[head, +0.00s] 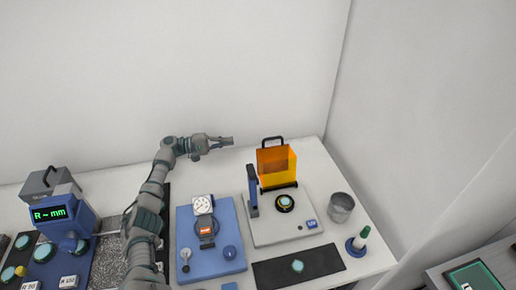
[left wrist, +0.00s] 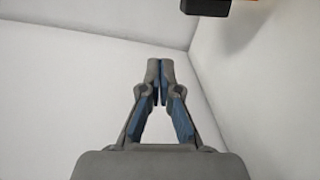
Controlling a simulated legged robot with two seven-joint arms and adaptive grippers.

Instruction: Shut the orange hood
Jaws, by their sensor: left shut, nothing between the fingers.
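The orange hood (head: 275,163) stands raised at the back of a light grey instrument base (head: 272,232), with a black handle (head: 272,140) at its top. A round black stage with a pale disc (head: 285,202) lies uncovered in front of it. My left gripper (head: 231,141) is shut and empty, in the air to the left of the hood and close to the height of its handle, apart from it. In the left wrist view the closed fingertips (left wrist: 158,64) point toward bare wall. A dark piece with an orange edge (left wrist: 206,7) shows at the top there. My right gripper is not visible.
A blue post (head: 252,188) stands at the base's left side. A blue plate with a dial gauge (head: 203,205) is further left. A metal cup (head: 341,207) and a green-tipped bottle (head: 360,239) stand to the right. Walls close off the back and right.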

